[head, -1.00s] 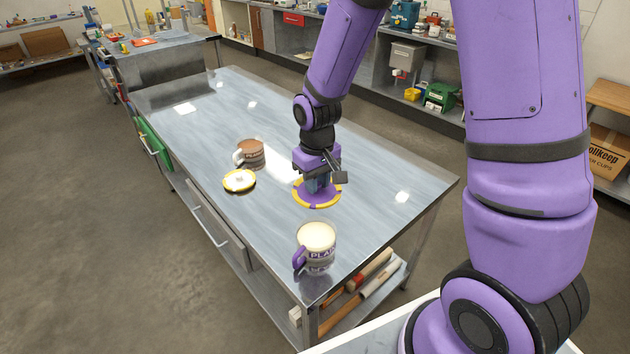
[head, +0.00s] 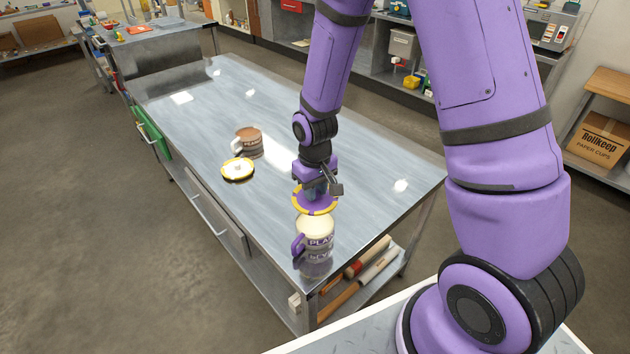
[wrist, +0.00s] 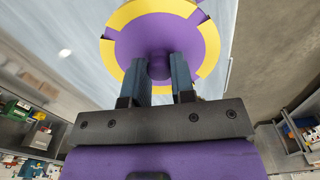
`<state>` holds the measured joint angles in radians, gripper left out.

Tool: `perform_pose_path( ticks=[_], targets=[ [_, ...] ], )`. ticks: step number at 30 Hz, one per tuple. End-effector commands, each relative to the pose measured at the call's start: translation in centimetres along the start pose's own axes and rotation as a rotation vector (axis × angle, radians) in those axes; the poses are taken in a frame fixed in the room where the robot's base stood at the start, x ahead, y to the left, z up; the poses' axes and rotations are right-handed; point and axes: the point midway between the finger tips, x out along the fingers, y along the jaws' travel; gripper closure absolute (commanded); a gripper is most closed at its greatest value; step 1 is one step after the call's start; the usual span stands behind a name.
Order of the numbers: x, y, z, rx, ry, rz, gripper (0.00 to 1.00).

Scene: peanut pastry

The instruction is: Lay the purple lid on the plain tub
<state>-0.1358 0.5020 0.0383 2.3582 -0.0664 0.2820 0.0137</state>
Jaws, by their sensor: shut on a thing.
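The purple lid (head: 316,208) has a yellow, notched rim and also shows in the wrist view (wrist: 195,48). My gripper (head: 316,190) is shut on the lid's knob (wrist: 160,66) and holds the lid level. The tub marked "PLAI…" (head: 318,245) has pale contents and a purple handle, and stands near the table's front corner. In the head view the lid overlaps the far part of the tub's top. I cannot tell whether the lid touches the rim.
A brown-topped tub (head: 248,141) with a white handle stands further back on the metal table (head: 200,110). A white lid with a yellow rim (head: 237,169) lies near it. The table's right side is clear.

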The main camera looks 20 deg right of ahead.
Motion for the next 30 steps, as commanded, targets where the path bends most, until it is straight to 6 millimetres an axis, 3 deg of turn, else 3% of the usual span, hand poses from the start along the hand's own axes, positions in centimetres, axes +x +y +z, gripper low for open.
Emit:
perform_pose_path(
  ticks=[18,30],
  targets=[
    [5.1,0.0,0.1,0.0,-0.002,0.0,1.0],
    [6.0,0.0,0.0,0.0,0.0,0.0,1.0]
  ],
)
